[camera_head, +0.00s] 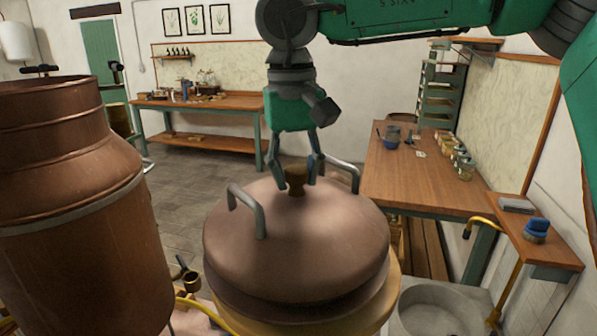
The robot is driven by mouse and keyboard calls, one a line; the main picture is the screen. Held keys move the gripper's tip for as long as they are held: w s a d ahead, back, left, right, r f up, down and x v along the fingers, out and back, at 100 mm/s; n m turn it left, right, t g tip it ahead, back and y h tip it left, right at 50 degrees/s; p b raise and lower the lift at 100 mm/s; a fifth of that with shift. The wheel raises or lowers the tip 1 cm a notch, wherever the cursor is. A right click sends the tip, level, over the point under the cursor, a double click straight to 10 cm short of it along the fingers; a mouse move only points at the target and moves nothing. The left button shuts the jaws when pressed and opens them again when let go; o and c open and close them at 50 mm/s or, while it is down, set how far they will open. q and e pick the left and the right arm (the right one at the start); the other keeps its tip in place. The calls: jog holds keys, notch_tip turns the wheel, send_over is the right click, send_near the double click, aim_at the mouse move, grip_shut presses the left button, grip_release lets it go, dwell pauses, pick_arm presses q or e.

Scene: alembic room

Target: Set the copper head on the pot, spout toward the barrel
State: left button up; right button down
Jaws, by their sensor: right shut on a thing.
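A domed copper piece (320,250) with a knob (296,180) on top and two grey loop handles fills the lower middle. It sits level over a brass-coloured rim (378,318); whether it rests on this or hangs just above, I cannot tell. No spout shows clearly on it. My right gripper (296,182) comes down from above with its two fingers shut on the knob. A large copper vessel (75,240) with a shoulder and pale band stands at the left, cut by the frame. Which vessel is the pot or the barrel is unclear. My left gripper is not in view.
A wooden bench (425,180) with jars stands at the right, with a small shelf (545,245) nearer. A round grey basin (440,310) lies low at the right. A brass fitting (190,281) and yellow hose sit between the vessels. Floor is free behind.

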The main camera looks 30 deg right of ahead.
jog(key=shift+d+f, duration=0.1)
jog(key=shift+d, duration=0.4)
jog(key=c, duration=1.1)
grip_release()
jog(key=shift+d+f, duration=0.1)
jog(key=shift+d, duration=0.15)
jog(key=shift+s+a, duration=0.1)
jog(key=shift+a, duration=0.5)
jog(key=r, duration=1)
jog(key=shift+d+r, duration=0.3)
jog(key=shift+d, duration=0.05)
jog(key=shift+a+r, duration=0.45)
jog(key=shift+r, duration=0.25)
